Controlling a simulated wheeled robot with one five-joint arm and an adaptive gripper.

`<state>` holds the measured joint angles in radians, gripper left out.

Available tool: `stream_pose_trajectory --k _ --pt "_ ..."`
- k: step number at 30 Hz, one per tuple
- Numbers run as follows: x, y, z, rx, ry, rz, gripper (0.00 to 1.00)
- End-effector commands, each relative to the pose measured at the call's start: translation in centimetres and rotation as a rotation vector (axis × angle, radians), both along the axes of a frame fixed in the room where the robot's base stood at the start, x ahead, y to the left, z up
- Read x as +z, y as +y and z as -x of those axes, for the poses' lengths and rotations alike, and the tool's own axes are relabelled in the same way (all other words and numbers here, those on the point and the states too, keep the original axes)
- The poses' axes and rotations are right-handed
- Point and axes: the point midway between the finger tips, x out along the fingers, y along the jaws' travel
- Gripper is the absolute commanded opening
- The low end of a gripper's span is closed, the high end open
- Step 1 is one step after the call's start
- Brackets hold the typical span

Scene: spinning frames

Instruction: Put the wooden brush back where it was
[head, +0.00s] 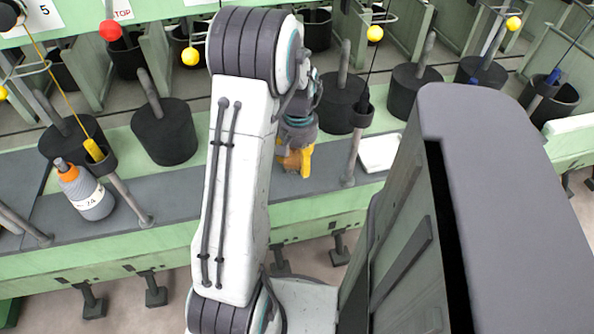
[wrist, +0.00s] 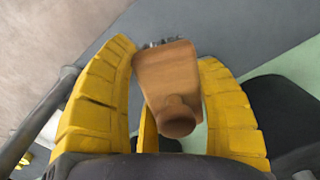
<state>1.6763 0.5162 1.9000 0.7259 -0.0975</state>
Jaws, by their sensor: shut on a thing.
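The wooden brush (wrist: 172,75) is orange-brown with a round knob end facing the wrist camera and dark bristles at its far edge. My gripper (wrist: 170,90) has yellow ribbed fingers, one on each side of the brush, shut on it. In the head view the brush (head: 291,161) shows small beside the yellow fingers (head: 305,160), partly hidden by my arm. It appears over the grey ledge (head: 325,180) of the green machine frame. I cannot tell whether the brush touches the ledge.
Black cylinders (head: 163,130) and grey posts (head: 130,200) line the frame.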

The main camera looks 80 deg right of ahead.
Motion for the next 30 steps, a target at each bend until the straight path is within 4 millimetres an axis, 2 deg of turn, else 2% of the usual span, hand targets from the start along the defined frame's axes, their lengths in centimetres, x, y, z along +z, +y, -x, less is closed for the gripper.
stream_pose_trajectory --k 8,16,29,30 --pt "-1.4 0.0 0.0 0.000 0.000 -0.002 0.30" --pt "-4.2 0.0 0.0 0.000 0.000 -0.001 0.30" --pt "-4.7 0.0 0.0 0.000 0.000 0.001 0.30" --pt "-4.7 0.0 0.0 0.000 0.000 0.001 0.63"
